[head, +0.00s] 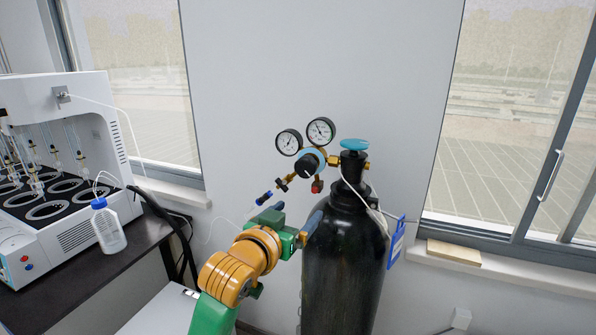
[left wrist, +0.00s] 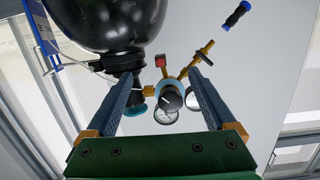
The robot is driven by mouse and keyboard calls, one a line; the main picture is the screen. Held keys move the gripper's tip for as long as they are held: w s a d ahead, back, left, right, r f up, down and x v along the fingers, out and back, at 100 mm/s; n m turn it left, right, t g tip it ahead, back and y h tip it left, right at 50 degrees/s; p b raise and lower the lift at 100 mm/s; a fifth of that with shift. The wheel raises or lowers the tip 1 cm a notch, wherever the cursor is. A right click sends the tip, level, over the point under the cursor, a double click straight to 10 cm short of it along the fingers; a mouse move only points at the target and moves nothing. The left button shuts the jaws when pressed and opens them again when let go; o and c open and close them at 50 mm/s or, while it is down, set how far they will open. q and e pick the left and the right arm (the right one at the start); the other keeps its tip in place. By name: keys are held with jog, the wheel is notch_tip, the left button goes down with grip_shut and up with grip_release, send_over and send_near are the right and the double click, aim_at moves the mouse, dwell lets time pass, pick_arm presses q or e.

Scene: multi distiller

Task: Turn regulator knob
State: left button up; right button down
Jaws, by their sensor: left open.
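The regulator (head: 314,160) is a brass body with a dark, blue-ringed knob (head: 311,162) and two round gauges (head: 305,137), on top of a black gas cylinder (head: 343,255). My left gripper (head: 296,212) is open and empty, below and slightly left of the knob in the head view, in front of the cylinder's left shoulder. In the left wrist view the knob (left wrist: 172,101) and gauges appear between the two blue fingers (left wrist: 165,75), farther off than the fingertips. No contact is visible. My right gripper is not in view.
A blue handwheel (head: 354,144) tops the cylinder valve, right of the regulator. A brass outlet with a blue-black end (head: 265,198) sticks out left. A blue tag (head: 396,243) hangs on the cylinder's right. A white distiller (head: 60,160) and a bottle (head: 107,226) stand on the dark bench at left.

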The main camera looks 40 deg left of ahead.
pick_arm(q)
jog(key=t+y, duration=0.1)
jog(key=t, duration=0.1)
send_near(304, 170)
jog(key=x, duration=0.2)
jog(key=shift+n, duration=0.3)
jog(key=p+x, duration=0.2)
jog(key=x, duration=0.4)
jog(key=shift+w+a+r+p, duration=0.1)
jog(key=shift+w+a+p, duration=0.1)
jog(key=shift+p, duration=0.2)
jog(key=shift+w, duration=0.2)
jog(key=shift+s+d, duration=0.1)
